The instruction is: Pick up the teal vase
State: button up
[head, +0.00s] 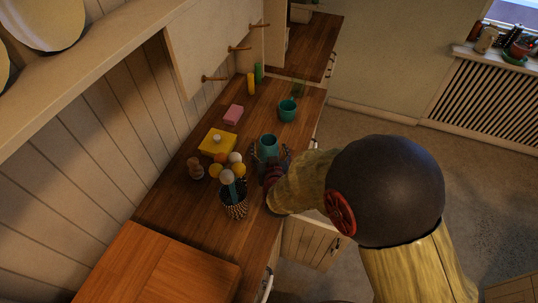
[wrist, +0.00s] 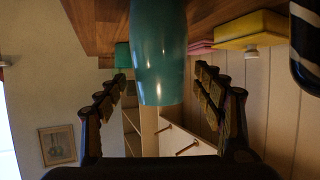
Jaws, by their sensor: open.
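The teal vase (head: 268,146) stands on the wooden counter near its right-hand edge. In the wrist view, which looks upside down, the vase (wrist: 160,50) fills the space between the two fingers. My gripper (wrist: 160,74) is open, with one finger on each side of the vase. Gaps show between the vase and both fingers, so no grip is visible. In the head view my gripper (head: 270,162) reaches in from the right and hides the lower part of the vase.
A cabinet door (head: 312,245) hangs open below the counter.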

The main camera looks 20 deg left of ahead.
jog(key=shift+x, duration=1.5)
jog(key=shift+c, duration=1.3)
jog(key=c, duration=1.4)
